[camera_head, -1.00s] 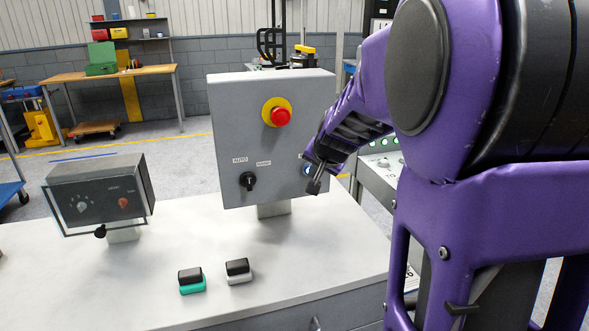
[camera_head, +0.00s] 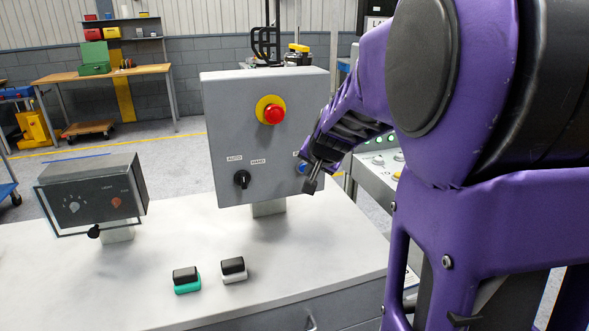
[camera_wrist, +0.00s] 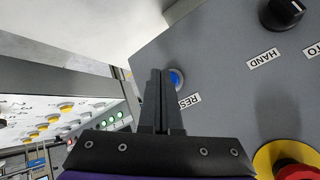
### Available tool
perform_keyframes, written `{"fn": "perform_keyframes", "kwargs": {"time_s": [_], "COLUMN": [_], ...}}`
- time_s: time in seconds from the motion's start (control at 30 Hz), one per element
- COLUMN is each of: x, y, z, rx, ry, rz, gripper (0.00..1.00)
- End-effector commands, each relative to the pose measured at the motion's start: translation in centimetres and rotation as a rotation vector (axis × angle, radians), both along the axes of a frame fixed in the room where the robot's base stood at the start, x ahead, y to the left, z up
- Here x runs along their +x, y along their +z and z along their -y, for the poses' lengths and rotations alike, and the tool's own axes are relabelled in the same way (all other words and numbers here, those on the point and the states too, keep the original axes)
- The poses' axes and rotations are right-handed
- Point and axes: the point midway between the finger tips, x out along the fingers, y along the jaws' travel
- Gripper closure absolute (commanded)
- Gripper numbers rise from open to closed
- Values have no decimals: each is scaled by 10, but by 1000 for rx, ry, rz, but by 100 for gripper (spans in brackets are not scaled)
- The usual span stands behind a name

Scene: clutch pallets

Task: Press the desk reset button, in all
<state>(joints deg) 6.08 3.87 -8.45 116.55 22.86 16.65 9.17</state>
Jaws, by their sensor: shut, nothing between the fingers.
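The grey control box (camera_head: 225,120) stands on the white desk. Its blue reset button (camera_head: 302,168) sits at the lower right of the face, partly hidden by my gripper (camera_head: 311,187) in the head view. In the wrist view the blue button (camera_wrist: 177,79) shows just right of my shut fingertips (camera_wrist: 160,72), beside the label reading "RES" (camera_wrist: 189,100), its end covered. My gripper is shut and empty, in front of the panel. I cannot tell whether the fingertips touch the button or the panel.
The box also carries a red emergency stop (camera_head: 273,114) on a yellow ring and a black AUTO/HAND selector (camera_head: 242,179). A dark grey box (camera_head: 92,190) stands at the left. Two small stamp-like blocks (camera_head: 186,279) (camera_head: 233,269) lie in front. A panel with buttons (camera_wrist: 62,118) lies beyond the desk.

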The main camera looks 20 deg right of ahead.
Motion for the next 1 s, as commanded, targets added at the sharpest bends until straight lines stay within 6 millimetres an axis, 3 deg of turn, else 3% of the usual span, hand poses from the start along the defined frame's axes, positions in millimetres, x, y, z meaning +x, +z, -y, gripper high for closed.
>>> {"fn": "perform_keyframes", "kwargs": {"time_s": [0.47,1.0], "x": [-8,-54], "y": [0,0], "z": [0,0], "rx": [0,0], "ry": [0,0], "rz": [0,0], "gripper": [100,100]}}
